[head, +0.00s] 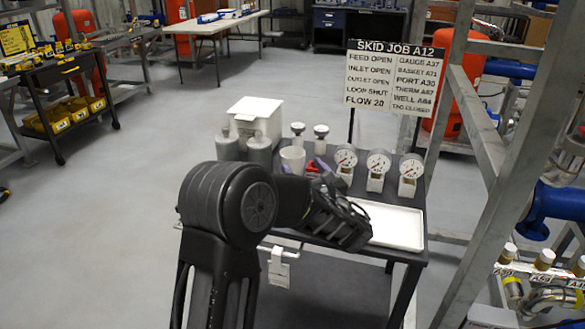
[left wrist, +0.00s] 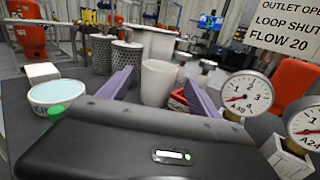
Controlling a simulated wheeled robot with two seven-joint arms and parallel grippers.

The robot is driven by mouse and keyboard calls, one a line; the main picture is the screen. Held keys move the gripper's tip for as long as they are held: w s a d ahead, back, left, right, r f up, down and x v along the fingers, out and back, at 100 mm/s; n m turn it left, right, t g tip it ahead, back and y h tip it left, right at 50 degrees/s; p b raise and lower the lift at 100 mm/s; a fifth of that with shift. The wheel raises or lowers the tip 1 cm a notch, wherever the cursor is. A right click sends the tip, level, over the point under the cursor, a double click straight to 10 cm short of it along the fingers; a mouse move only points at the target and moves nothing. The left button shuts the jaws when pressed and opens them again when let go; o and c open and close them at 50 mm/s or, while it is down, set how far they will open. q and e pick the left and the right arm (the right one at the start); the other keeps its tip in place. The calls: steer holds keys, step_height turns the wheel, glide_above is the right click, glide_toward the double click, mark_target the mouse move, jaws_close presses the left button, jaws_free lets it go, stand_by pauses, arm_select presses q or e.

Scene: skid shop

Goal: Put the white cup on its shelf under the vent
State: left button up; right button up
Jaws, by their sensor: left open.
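The white cup (head: 292,158) stands upright on the dark bench, behind my left gripper. In the left wrist view the white cup (left wrist: 158,82) shows between the two purple fingers. My left gripper (head: 304,167) is open, and it also shows in the left wrist view (left wrist: 158,78). A small gap shows on the cup's left side; whether the right finger touches it I cannot tell. The cup's lower part is partly hidden by the gripper body. I cannot make out a shelf under a vent. My right gripper is not in view.
Grey mesh cylinders (head: 259,150) and a white box (head: 254,116) stand left of the cup. Pressure gauges (head: 377,163) and a white tray (head: 394,223) are to the right. A metal frame (head: 500,195) rises at right.

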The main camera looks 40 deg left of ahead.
mark_target(297, 160)
arm_select(q)
steer(key=shift+x, duration=1.1)
steer(key=x, duration=0.5)
steer(key=shift+w+a+p, duration=0.1)
steer(key=shift+p, duration=0.25)
steer(key=c, duration=1.2)
step_height(297, 160, up, 10)
steer(key=shift+p, duration=0.3)
steer(key=shift+c, duration=0.2)
